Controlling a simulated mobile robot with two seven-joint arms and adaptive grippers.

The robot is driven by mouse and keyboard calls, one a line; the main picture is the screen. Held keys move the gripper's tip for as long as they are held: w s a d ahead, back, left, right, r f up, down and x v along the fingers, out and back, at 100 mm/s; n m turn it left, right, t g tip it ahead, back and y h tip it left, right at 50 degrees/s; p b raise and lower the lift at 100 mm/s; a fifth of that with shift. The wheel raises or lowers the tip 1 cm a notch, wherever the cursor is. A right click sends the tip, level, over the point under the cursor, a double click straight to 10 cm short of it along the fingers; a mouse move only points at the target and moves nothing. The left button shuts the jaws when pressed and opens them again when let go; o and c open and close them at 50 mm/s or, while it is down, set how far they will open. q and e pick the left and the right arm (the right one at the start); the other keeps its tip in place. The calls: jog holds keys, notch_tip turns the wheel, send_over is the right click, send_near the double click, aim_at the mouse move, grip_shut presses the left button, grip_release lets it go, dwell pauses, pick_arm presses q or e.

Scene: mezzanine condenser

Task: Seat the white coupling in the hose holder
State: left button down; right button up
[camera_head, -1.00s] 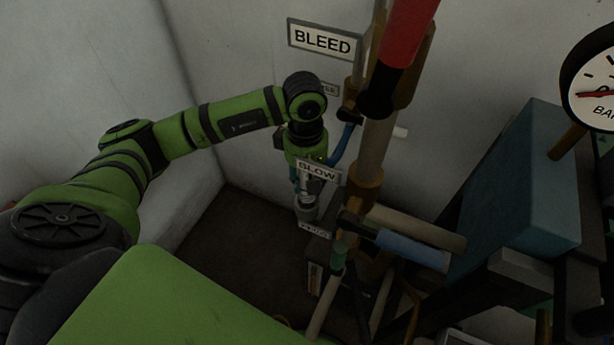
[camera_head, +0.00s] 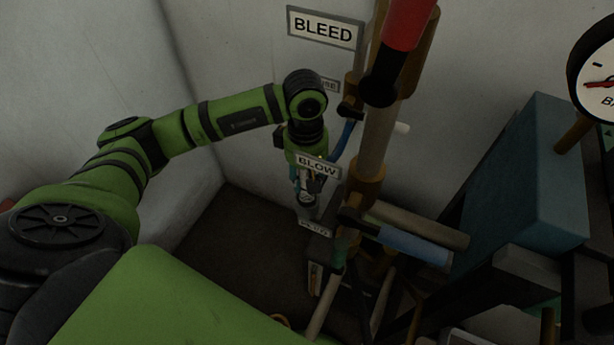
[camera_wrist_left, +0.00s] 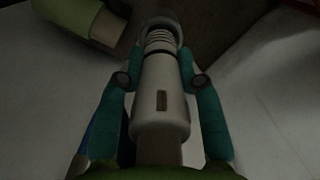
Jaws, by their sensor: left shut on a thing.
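The white coupling (camera_wrist_left: 160,95) is a pale cylinder with a dark slot and a ribbed end. My left gripper (camera_wrist_left: 160,80) is shut on it, with a teal finger on each side. In the head view my left gripper (camera_head: 305,182) points down behind the BLOW sign, and the coupling (camera_head: 308,206) shows partly below it. A round grey rim (camera_wrist_left: 160,24) shows at the ribbed end in the left wrist view; I cannot tell whether it belongs to the coupling or the hose holder. The holder is not clearly made out. My right gripper is not in view.
The BLOW sign (camera_head: 318,166) hangs close to my left gripper. Vertical pipework (camera_head: 376,145) with a red handle (camera_head: 408,22) and a blue handle (camera_head: 413,247) stands to the right. A blue hose (camera_head: 346,140) runs beside the gripper. The floor (camera_head: 225,245) at left is clear.

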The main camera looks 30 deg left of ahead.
aim_at(304, 196)
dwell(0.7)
pick_arm(q)
jog(key=shift+b, duration=0.35)
jog(key=shift+b, duration=0.35)
dwell(0.4)
jog(key=shift+f, duration=0.1)
jog(key=shift+f+b, duration=0.35)
jog(key=shift+b, duration=0.1)
jog(key=shift+f+b, duration=2.3)
jog(key=c, duration=0.7)
grip_release()
jog(key=shift+c, duration=0.2)
